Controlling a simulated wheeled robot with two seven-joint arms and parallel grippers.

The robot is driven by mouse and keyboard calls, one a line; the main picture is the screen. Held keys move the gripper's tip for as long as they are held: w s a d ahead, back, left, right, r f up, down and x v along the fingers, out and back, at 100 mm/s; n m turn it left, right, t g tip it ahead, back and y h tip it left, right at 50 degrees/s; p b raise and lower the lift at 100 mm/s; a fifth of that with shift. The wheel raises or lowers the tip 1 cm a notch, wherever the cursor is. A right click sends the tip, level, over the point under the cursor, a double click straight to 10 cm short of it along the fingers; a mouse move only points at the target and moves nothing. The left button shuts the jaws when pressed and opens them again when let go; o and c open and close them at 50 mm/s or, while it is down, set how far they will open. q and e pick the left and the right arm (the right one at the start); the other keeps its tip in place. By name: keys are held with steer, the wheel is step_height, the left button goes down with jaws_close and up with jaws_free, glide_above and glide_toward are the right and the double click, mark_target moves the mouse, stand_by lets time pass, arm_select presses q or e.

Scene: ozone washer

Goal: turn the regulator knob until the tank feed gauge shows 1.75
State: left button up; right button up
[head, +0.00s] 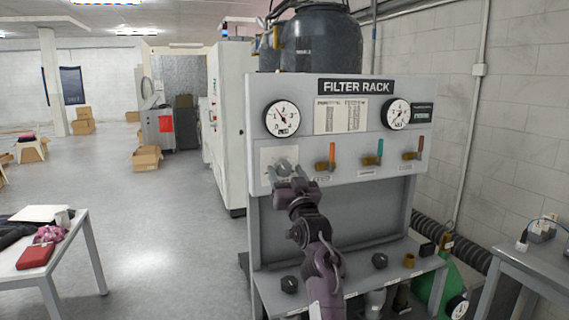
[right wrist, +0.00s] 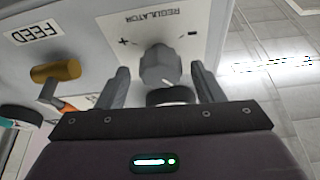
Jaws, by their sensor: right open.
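The grey regulator knob (head: 283,166) sits on a white plate at the left of the filter rack panel. In the right wrist view the knob (right wrist: 160,66) lies between and just beyond the fingertips, under the word REGULATOR with plus and minus marks. My right gripper (head: 290,183) is open in front of it; it also shows in the right wrist view (right wrist: 157,80), with a gap on each side of the knob. The left gauge (head: 282,119) has a dark needle pointing up-left; its numbers are too small to read. A second gauge (head: 396,114) is at the right. My left gripper is not in view.
Orange, teal and red-orange valve levers (head: 380,152) line the panel right of the knob. A lower shelf (head: 345,285) holds dark knobs and fittings. A side table (head: 38,262) stands at left, with open floor between. A green tank (head: 440,285) stands at right.

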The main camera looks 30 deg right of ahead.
steer(key=shift+p+x, duration=0.3)
steer(key=shift+x, duration=0.7)
steer(key=c, duration=1)
steer(key=shift+a+f+m+h+b, duration=0.1)
steer(key=shift+f+m+h+b, duration=0.1)
steer(key=shift+m+h+b, duration=0.3)
steer(key=shift+r+m+g, duration=0.1)
steer(key=shift+m+g, duration=0.2)
steer(key=shift+m, duration=0.6)
steer(key=o, duration=1)
steer(key=shift+h, duration=0.4)
